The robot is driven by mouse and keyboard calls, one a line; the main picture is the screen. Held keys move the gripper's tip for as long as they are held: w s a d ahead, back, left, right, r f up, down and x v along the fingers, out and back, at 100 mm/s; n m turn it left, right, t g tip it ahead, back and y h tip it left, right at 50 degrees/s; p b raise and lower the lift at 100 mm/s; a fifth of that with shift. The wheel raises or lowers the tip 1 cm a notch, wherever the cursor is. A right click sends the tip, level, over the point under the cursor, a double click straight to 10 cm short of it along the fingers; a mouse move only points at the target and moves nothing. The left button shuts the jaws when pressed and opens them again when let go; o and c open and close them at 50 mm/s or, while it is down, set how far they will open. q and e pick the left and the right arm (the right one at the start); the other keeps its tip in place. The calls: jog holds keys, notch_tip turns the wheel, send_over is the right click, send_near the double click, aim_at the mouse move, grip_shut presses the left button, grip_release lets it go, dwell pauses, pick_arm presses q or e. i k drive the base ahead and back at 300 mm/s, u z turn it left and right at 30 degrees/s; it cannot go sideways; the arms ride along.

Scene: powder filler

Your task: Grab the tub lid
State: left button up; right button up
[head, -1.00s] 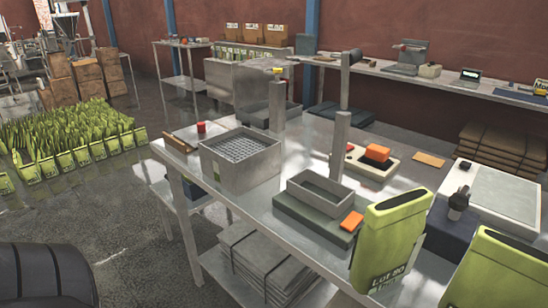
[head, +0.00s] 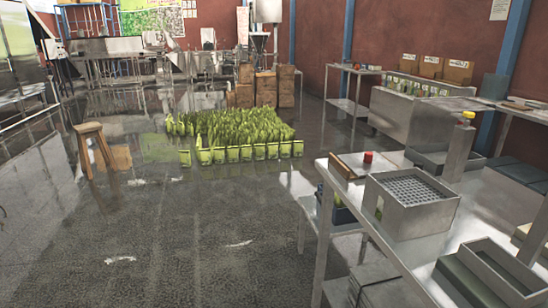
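I cannot make out a tub lid for certain in the head view. A small red object (head: 368,157) stands on the near metal workbench, behind a square metal box with a perforated grid top (head: 411,206); it is too small to identify. Neither of my grippers is in view.
The metal workbench (head: 437,252) fills the lower right, with an open metal tray (head: 497,267) at its edge. Green pouches (head: 240,131) stand grouped on the floor, with cardboard boxes (head: 267,87) behind. A wooden stool (head: 92,143) stands left. The floor at front left is clear.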

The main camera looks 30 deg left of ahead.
aim_at(361, 164)
jog(key=u, duration=0.35)
jog(key=k, duration=0.6)
jog(key=u, duration=0.85)
jog(key=i, duration=1.45)
jog(key=z, duration=0.7)
